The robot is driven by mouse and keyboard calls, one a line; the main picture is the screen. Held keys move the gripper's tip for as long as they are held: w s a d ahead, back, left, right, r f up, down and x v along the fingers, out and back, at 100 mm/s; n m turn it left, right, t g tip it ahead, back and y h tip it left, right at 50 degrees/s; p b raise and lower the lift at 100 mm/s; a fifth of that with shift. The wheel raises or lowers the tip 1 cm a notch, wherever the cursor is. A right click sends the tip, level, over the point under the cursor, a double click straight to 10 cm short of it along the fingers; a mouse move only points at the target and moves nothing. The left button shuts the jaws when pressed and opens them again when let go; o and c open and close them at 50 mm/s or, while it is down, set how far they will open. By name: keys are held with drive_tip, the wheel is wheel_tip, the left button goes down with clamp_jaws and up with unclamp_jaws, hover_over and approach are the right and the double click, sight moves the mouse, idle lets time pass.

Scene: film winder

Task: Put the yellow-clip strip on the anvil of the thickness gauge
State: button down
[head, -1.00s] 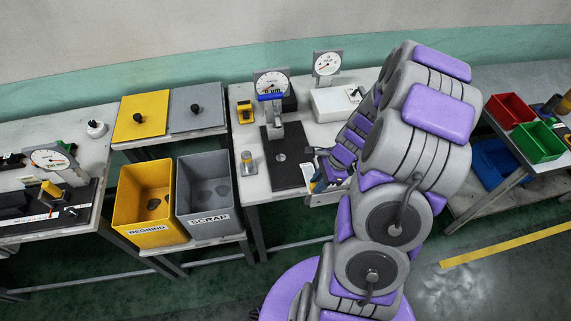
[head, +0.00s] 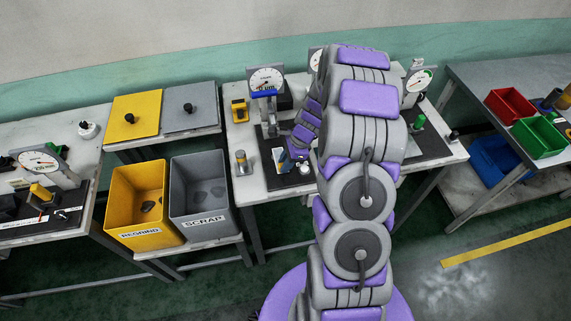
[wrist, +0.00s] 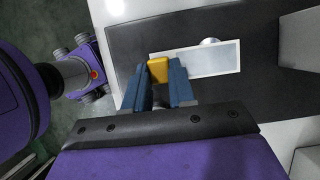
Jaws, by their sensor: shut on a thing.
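My gripper (wrist: 159,90) has its blue fingers shut on the yellow clip (wrist: 158,70) of a pale translucent strip (wrist: 212,62). The strip sticks out to the right of the fingers in the wrist view, over the gauge's black base (wrist: 125,40). A round silver anvil (wrist: 209,41) shows past the strip's upper edge, and the strip covers the rest of it. I cannot tell whether strip and anvil touch. In the head view the thickness gauge (head: 266,79) stands upright, and my gripper (head: 284,161) is low in front of it, hiding the anvil.
A yellow REGRIND bin (head: 142,205) and a grey SCRAP bin (head: 199,197) stand left of the gauge bench. A small metal post (head: 242,161) stands left of the base. A yellow box (head: 239,110) lies behind it. My arm hides much of the bench's right side.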

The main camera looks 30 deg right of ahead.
drive_tip(key=shift+a+f, duration=0.15)
drive_tip(key=shift+a, duration=0.45)
drive_tip(key=c, duration=1.1)
unclamp_jaws()
drive_tip(key=shift+c, duration=0.2)
drive_tip(key=shift+o, duration=1)
drive_tip(key=shift+d, duration=0.3)
drive_tip(key=shift+d+f, duration=0.1)
drive_tip(key=shift+d, duration=0.05)
